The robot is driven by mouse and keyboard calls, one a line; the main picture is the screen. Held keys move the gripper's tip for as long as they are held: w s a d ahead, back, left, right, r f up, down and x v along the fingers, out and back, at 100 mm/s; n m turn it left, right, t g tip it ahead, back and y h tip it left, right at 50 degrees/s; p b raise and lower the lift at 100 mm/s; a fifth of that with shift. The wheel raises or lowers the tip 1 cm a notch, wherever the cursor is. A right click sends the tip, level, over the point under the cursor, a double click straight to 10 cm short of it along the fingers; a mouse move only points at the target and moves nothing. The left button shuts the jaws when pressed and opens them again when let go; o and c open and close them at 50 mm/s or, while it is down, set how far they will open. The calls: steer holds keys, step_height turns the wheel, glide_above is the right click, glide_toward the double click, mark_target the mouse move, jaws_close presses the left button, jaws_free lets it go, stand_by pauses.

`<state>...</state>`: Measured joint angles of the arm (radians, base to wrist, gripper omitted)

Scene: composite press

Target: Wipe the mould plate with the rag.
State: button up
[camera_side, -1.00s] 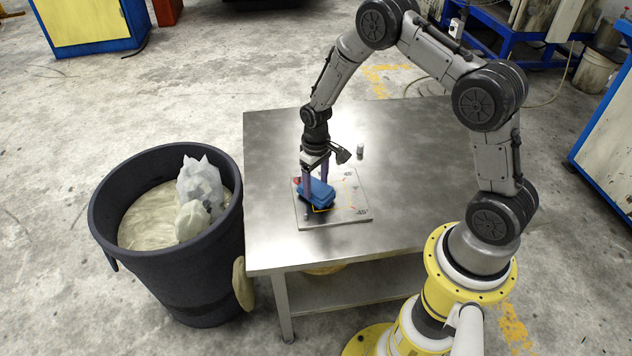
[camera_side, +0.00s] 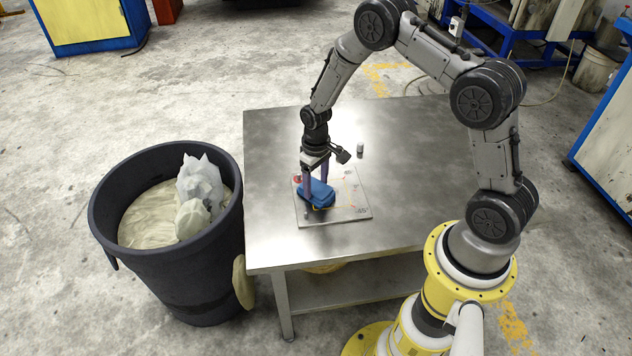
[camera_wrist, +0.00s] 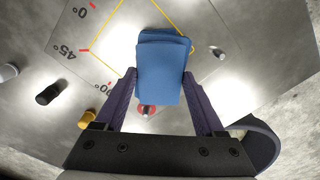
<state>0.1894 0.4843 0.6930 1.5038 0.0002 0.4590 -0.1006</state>
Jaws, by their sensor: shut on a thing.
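The mould plate (camera_side: 346,208) lies flat on the metal table. The wrist view shows its surface (camera_wrist: 75,62) with a yellow outline and red angle marks. The blue folded rag (camera_side: 318,193) is on the plate's left part in the side view, and it fills the middle of the wrist view (camera_wrist: 160,72). My gripper (camera_side: 316,187) points down with its two purple fingers on either side of the rag. In the wrist view my gripper (camera_wrist: 158,85) is shut on the rag. The rag's underside is hidden, so I cannot tell how firmly it touches the plate.
A small red object (camera_side: 297,179) sits at the plate's left edge. A small grey cylinder (camera_side: 360,150) stands behind the plate. The metal table (camera_side: 420,150) is clear to the right. A dark bin (camera_side: 180,280) with crumpled material stands left of the table.

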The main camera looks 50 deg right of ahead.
steer(key=shift+f, duration=0.15)
steer(key=shift+s+d, duration=0.9)
steer(key=shift+s+d+f, duration=0.1)
steer(key=shift+s+d, duration=1.65)
steer(key=shift+s, duration=0.1)
steer(key=shift+a, duration=0.1)
steer(key=shift+w+a, duration=0.9)
steer(key=shift+w, duration=0.2)
steer(key=shift+w+a+f, duration=0.1)
steer(key=shift+w+a, duration=1.5)
steer(key=shift+a, duration=0.1)
